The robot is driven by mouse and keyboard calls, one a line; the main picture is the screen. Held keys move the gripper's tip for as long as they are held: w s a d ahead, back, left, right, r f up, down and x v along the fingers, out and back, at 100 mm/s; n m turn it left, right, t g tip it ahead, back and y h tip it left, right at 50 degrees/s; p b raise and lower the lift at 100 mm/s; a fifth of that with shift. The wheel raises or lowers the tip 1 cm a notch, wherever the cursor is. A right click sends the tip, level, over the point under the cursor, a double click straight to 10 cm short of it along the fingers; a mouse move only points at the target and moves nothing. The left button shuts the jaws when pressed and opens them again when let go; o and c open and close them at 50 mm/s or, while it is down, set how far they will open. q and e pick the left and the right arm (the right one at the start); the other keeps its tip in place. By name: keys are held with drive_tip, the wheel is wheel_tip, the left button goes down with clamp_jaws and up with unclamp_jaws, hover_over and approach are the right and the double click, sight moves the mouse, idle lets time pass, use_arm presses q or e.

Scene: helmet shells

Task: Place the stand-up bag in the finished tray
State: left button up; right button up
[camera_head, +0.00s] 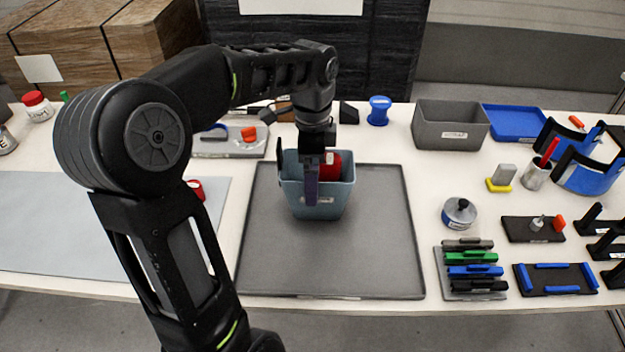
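My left gripper (312,190) hangs fingers down over a blue-grey open bin (318,208). A dark, purplish finger crosses in front of the bin's interior and front wall. Whether it is open or shut cannot be told from this angle. A red object (331,166) shows inside the bin, just right of the finger and partly hidden by it. I cannot tell whether it is the stand-up bag or whether the gripper touches it. The bin stands on a large grey flat tray (370,250); I cannot tell which tray is the finished one. My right gripper is not in view.
A dark grey bin (450,128) and a blue tray (516,122) stand at the back right. A rack of coloured bars (472,270), a small round tin (459,213) and blue shells (590,175) fill the right side. The grey tray's front is clear.

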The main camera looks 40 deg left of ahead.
use_arm(q)
wheel_tip(320, 180, up, 9)
drive_tip(key=p, duration=0.2)
idle(0.9)
